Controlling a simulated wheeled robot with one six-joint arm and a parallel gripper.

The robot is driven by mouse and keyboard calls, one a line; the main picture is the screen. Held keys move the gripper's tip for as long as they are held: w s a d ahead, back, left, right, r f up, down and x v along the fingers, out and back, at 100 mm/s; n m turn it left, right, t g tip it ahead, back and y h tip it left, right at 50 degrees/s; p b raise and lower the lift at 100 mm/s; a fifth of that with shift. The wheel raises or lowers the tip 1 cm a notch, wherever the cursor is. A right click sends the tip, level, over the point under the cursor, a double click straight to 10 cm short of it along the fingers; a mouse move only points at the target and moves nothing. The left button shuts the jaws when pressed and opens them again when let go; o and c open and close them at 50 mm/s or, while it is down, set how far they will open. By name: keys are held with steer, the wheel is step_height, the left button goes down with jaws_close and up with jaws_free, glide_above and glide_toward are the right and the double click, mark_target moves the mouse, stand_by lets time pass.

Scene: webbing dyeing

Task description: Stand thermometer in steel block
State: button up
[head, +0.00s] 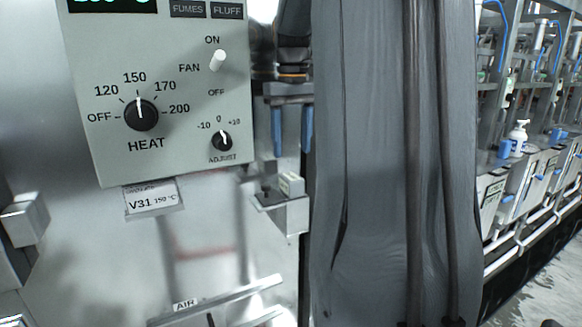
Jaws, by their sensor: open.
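My gripper (292,132) points down in the head view, with two blue fingers apart and nothing visible between them. Below it, a small steel bracket (291,216) juts from the front of the steel machine. A small pale block-like item (291,184) with a dark marking sits on top of the bracket, below the fingertips and apart from them. I cannot tell whether this item is the thermometer or part of the steel block. No upright thermometer can be made out.
A control panel (185,150) with knobs and a fan switch is left of my gripper. A V31 150 °C label (152,198) is below it. An AIR handle (222,302) sticks out low. Machines with a white pump bottle (518,137) stand right. A broad grey shape blocks the middle.

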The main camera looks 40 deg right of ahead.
steer(key=shift+r, duration=1.25)
